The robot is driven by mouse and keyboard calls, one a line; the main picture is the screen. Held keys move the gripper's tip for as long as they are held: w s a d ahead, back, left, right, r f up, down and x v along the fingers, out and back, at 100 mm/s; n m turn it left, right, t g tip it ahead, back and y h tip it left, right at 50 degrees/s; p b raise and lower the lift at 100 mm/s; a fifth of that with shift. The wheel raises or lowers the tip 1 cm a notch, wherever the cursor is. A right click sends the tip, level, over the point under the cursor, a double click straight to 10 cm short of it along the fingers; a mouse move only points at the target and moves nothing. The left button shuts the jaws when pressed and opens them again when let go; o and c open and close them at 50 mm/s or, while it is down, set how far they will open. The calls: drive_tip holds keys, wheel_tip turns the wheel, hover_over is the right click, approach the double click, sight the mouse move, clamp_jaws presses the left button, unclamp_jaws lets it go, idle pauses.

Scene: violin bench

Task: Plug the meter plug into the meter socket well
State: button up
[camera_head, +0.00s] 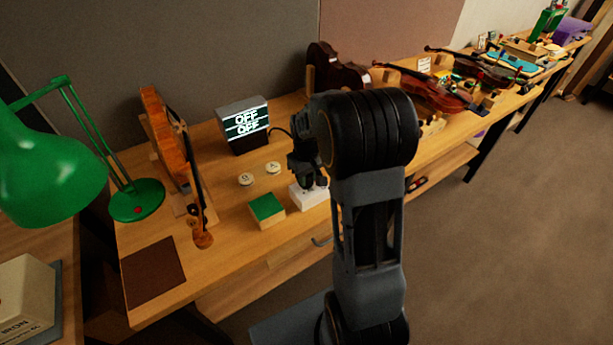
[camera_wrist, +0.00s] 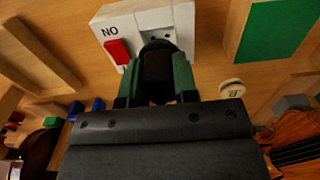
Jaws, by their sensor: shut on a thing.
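The meter socket is a white block (camera_head: 311,196) on the bench, below my gripper (camera_head: 308,177) in the head view. In the wrist view the white socket (camera_wrist: 154,18) has a red switch (camera_wrist: 118,51) with lettering beside it, and dark holes show just beyond the plug. My gripper (camera_wrist: 156,78) has its green-sided fingers shut on the black meter plug (camera_wrist: 157,63). The plug is over the near part of the socket face. Its pins are hidden, so I cannot tell whether it touches or enters the holes. The meter (camera_head: 246,124) shows "OFF" twice.
A green-topped block (camera_head: 266,208) stands left of the socket. Two round buttons (camera_head: 272,168) lie behind it. A violin (camera_head: 172,145) stands at the left by a green lamp (camera_head: 135,200); more violins (camera_head: 430,90) lie at the right. A brown mat (camera_head: 153,272) lies front left.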

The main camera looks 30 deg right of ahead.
drive_tip(key=shift+f+b, duration=1)
drive_tip(key=shift+f, duration=0.35)
drive_tip(key=o, duration=0.9)
drive_tip(key=shift+o, duration=0.2)
wheel_tip(320, 180, up, 14)
drive_tip(key=shift+f, duration=0.1)
idle(0.9)
